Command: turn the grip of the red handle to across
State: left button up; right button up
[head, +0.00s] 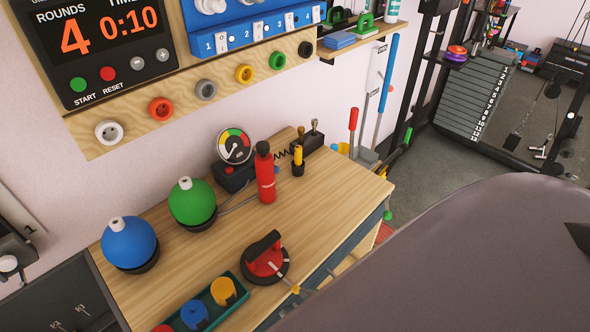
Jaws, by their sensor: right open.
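The red handle (263,262) is a red turning piece on a round dark base, near the front edge of the wooden bench top. Its raised black grip (263,243) lies slanted in the picture, from lower left to upper right. No gripper touches it. Of my right gripper, only a dark angular piece (579,236) seems to show at the right edge, far to the right of the handle. Its fingertips are not clear, and nothing is seen held in it. My left gripper is not in view.
The wooden bench (325,205) carries a blue ball (128,243), a green ball (191,202), a red bottle (265,178), a gauge (234,146) and a green tray (244,303) of coloured pieces beside the handle. A large smooth grey-brown form fills the lower right.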

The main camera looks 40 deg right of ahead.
aim_at(264, 259)
jog(key=k+z, duration=0.15)
jog(key=z, duration=0.2)
jog(key=k+z, duration=0.2)
jog(key=z, duration=0.2)
